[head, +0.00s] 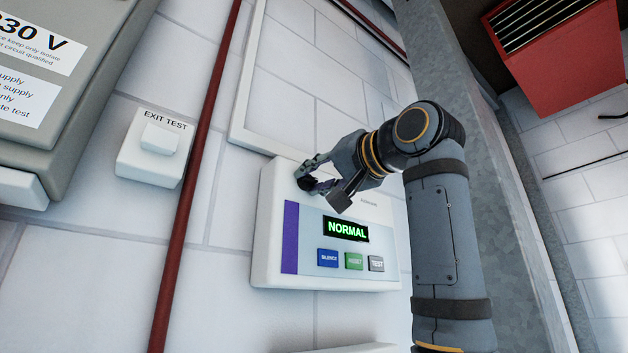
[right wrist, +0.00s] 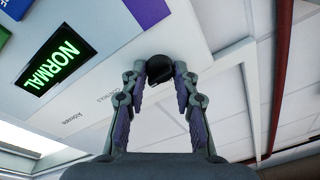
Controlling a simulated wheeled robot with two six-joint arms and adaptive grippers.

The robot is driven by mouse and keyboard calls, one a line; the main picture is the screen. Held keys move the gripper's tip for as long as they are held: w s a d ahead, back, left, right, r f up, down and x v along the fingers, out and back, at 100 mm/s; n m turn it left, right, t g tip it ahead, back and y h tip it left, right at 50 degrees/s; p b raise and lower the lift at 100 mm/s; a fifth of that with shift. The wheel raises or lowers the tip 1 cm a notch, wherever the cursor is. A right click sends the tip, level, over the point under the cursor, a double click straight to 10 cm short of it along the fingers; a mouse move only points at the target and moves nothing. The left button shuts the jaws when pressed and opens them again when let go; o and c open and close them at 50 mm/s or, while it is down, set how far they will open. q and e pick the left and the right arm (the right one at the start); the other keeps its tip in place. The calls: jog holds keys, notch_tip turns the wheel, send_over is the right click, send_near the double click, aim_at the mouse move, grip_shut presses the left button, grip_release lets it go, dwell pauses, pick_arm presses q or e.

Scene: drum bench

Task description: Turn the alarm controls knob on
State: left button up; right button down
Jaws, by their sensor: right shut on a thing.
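The alarm panel (head: 272,215) is a white box on the wall with a purple strip, a green NORMAL display (head: 345,230) and a row of buttons. Its black controls knob (head: 305,183) sits at the upper left of the panel. My right gripper (head: 322,188) reaches in from the right and is shut on the knob. In the right wrist view the knob (right wrist: 160,69) lies between the tips of the two fingers (right wrist: 161,78). The fingers partly hide it, and I cannot tell which way it points. My left gripper is not in view.
The blue SILENCE (head: 327,258), green RESET (head: 354,261) and grey TEST (head: 376,264) buttons lie below the display. An EXIT TEST switch (head: 160,139) and a dark red pipe (head: 190,190) are left of the panel. A grey column (head: 460,90) stands behind my arm.

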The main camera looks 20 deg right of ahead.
jog(key=shift+f, duration=0.1)
dwell(0.4)
jog(key=c, duration=1.3)
grip_release()
jog(key=shift+o, duration=1.3)
jog(key=shift+s+d, duration=0.15)
jog(key=v, duration=1.2)
